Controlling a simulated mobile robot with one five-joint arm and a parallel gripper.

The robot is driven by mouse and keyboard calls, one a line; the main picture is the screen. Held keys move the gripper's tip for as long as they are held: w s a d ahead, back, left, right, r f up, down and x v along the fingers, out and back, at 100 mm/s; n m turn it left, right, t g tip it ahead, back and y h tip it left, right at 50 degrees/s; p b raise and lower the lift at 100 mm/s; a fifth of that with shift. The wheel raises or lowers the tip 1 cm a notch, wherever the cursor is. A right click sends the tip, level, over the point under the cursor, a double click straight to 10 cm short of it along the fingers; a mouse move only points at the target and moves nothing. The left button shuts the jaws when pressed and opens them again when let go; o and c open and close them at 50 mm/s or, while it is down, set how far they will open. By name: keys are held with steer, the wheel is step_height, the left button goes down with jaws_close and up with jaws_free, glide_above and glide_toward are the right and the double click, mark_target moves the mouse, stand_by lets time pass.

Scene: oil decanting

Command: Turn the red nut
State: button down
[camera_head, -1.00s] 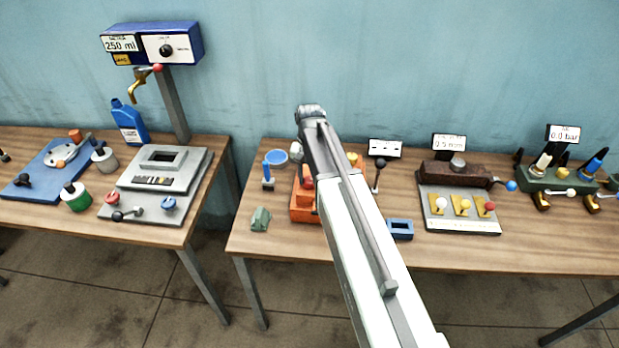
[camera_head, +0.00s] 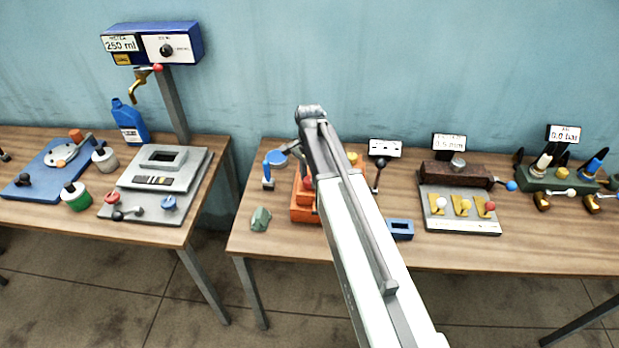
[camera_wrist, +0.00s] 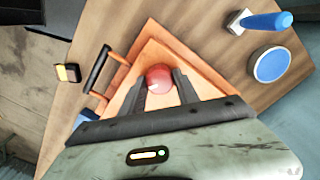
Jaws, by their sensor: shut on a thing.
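The red nut (camera_wrist: 158,77) is a round red knob on top of an orange block-shaped fixture (camera_wrist: 205,72). In the wrist view my gripper (camera_wrist: 161,82) has one dark finger on each side of the nut and is shut on it. In the head view the nut (camera_head: 309,182) shows only as a small red spot beside my arm, on the orange fixture (camera_head: 304,212). My arm covers the right part of that fixture, and my fingertips are hidden there.
A blue-handled tool (camera_head: 267,170) and a blue disc (camera_head: 276,158) lie left of the fixture. A small green block (camera_head: 260,219) stands at the front left, and a blue box (camera_head: 400,229) at the right. A lever (camera_head: 378,172) rises behind my arm.

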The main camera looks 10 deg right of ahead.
mark_target(309, 179)
stand_by(0.5)
steer(key=c, duration=0.9)
jaws_free()
step_height(309, 179, up, 8)
steer(key=p, duration=0.8)
steer(key=shift+f, duration=0.1)
